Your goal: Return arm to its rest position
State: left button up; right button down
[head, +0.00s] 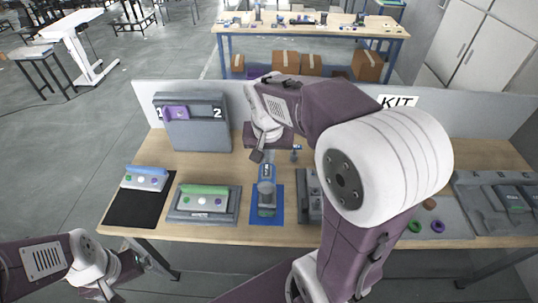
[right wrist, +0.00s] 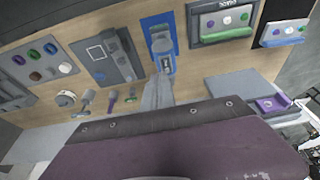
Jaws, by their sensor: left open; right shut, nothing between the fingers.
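My right arm reaches up across the middle of the head view and bends over the workbench (head: 285,165). Its gripper (head: 257,156) is shut and empty, in front of the back panel and above the bench. In the right wrist view its shut grey fingers (right wrist: 160,92) point towards the bench, with my purple wrist housing below. My left gripper (head: 133,265) is low at the left, in front of the bench's front edge. It is open and empty; its fingertips are small and hard to make out.
A blue-grey tool (head: 266,196) stands on a blue mat (head: 262,219). Left are a green-topped tray (head: 203,204), a blue-topped block (head: 146,179) on a black mat (head: 133,208), and a grey stand (head: 203,135) with a purple part (head: 176,113). A KIT sign (head: 398,102) tops the panel.

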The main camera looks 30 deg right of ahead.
jog(key=shift+s+a+r, duration=0.3)
jog(key=shift+s+r, duration=0.15)
jog(key=shift+r, duration=0.35)
jog(key=shift+w+d+f, duration=0.1)
jog(key=shift+w, duration=0.1)
